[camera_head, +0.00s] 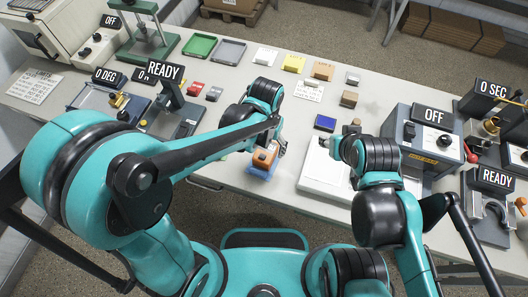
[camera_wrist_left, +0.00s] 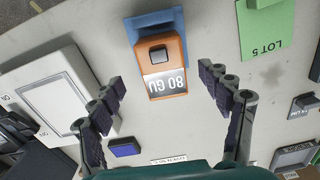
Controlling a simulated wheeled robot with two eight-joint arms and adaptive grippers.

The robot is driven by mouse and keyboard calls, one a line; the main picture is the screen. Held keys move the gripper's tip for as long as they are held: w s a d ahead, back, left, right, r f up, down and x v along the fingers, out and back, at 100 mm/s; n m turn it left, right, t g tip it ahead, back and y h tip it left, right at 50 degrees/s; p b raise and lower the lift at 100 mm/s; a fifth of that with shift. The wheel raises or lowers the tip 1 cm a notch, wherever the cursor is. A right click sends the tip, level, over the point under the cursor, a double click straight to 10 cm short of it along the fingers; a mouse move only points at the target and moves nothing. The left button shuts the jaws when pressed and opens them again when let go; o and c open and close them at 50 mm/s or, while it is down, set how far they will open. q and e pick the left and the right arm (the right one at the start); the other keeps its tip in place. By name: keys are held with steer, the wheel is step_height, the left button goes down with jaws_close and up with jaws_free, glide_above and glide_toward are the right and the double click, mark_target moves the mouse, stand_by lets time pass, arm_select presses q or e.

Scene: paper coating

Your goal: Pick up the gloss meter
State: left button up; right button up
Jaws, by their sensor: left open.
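The gloss meter (camera_head: 264,159) is an orange block in a blue holder (camera_head: 262,172) near the front edge of the table.
A white plate (camera_head: 315,180) lies right of the gloss meter, and a dark blue block (camera_head: 325,122) lies behind it. A box marked OFF (camera_head: 425,150) stands further right. Green and grey trays (camera_head: 199,46) and small blocks lie at the back. The table between is partly clear.

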mark_target(266, 150)
arm_select(q)
steer(key=f+b, duration=0.1)
steer(key=f, duration=0.1)
steer(key=w+f+b, duration=0.1)
steer(key=f, duration=0.2)
steer(key=shift+f, duration=0.15)
